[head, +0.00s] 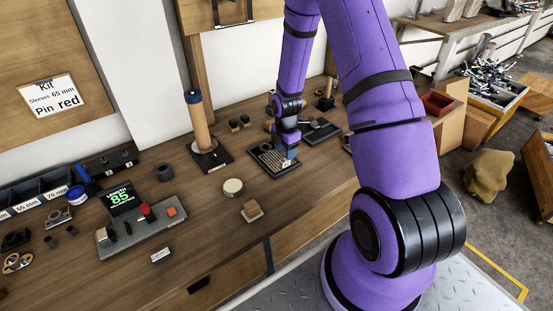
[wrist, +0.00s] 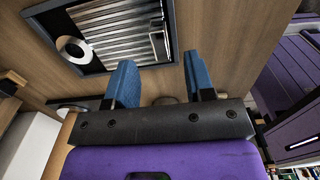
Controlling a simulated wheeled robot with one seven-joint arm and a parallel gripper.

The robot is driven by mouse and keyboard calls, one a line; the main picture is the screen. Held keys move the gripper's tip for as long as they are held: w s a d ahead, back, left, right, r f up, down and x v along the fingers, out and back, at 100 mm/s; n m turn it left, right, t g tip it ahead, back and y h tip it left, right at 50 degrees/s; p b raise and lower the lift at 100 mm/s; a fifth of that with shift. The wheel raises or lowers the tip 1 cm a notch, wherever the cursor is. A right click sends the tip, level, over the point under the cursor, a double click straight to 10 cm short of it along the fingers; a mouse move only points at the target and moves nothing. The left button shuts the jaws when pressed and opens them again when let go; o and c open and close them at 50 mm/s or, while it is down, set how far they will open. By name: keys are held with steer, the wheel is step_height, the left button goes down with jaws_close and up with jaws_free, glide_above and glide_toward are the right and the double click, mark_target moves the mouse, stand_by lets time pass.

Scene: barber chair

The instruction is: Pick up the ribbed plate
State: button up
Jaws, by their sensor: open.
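A silver ribbed plate (wrist: 125,38) lies inside a dark-rimmed square tray (wrist: 172,30) on the wooden bench. The same ribbed surface shows in the head view (head: 262,156), partly hidden by my gripper. My gripper (wrist: 160,64) has two blue fingers spread wide apart with nothing between them. In the head view my gripper (head: 287,153) hangs over the right part of the tray. In the wrist view the fingertips are close to the tray's near edge. Whether they touch anything cannot be told.
A pale ring (wrist: 72,49) lies at the tray's left side in the wrist view. A wooden post on a black base (head: 203,140) stands left of the tray. A second dark tray (head: 320,131) lies to the right. A round disc (head: 232,187) and small block (head: 251,210) sit nearer the front edge.

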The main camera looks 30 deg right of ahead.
steer(key=shift+f, duration=2.55)
jaws_close()
